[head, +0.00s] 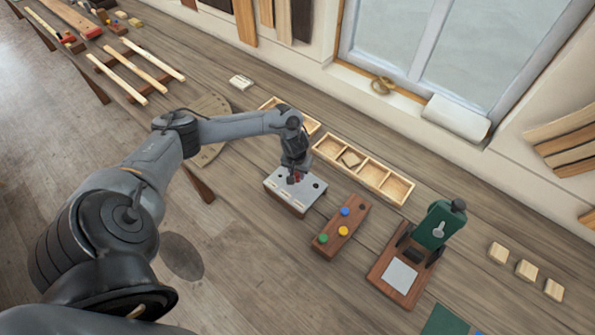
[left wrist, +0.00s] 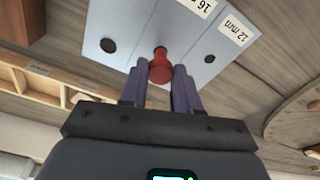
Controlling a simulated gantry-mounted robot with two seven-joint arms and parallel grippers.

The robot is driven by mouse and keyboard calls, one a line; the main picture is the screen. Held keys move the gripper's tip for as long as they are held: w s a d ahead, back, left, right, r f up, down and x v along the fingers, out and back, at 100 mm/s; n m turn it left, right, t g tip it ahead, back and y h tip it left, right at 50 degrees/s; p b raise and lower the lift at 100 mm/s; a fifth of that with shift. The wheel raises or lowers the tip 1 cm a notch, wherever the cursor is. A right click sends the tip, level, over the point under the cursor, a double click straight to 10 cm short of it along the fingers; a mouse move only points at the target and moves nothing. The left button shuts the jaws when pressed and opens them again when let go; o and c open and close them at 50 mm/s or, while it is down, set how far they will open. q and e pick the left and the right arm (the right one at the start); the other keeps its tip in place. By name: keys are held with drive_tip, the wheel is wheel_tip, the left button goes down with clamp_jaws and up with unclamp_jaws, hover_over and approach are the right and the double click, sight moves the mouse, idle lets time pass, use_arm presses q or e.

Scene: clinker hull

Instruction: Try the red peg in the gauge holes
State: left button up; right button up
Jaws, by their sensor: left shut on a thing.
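The gauge block (head: 287,204) is a wooden block with a pale metal top plate, near the middle of the bench. Its plate (left wrist: 135,25) shows dark holes in the left wrist view, with labels reading 16 and 12 mm. My left gripper (head: 294,180) is over the plate, pointing down. In the left wrist view its fingers (left wrist: 160,88) are shut on the red peg (left wrist: 160,68). The peg's far end is close to the plate; I cannot tell whether it is in a hole. My right gripper is not in view.
A wooden peg board (head: 333,243) with blue, yellow and green pegs stands to the right of the gauge. Behind is a compartmented tray (head: 398,190). Farther right is a green press (head: 434,226) on a wooden base. Several small wood blocks (head: 526,269) lie at the right.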

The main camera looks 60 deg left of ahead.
use_arm(q)
drive_tip(key=shift+f, duration=0.65)
drive_tip(key=shift+r, duration=0.1)
idle(0.4)
drive_tip(key=shift+r+p, duration=0.7)
drive_tip(key=shift+p, duration=0.1)
drive_tip(key=shift+r+p, duration=1.85)
drive_tip(key=shift+p, duration=0.5)
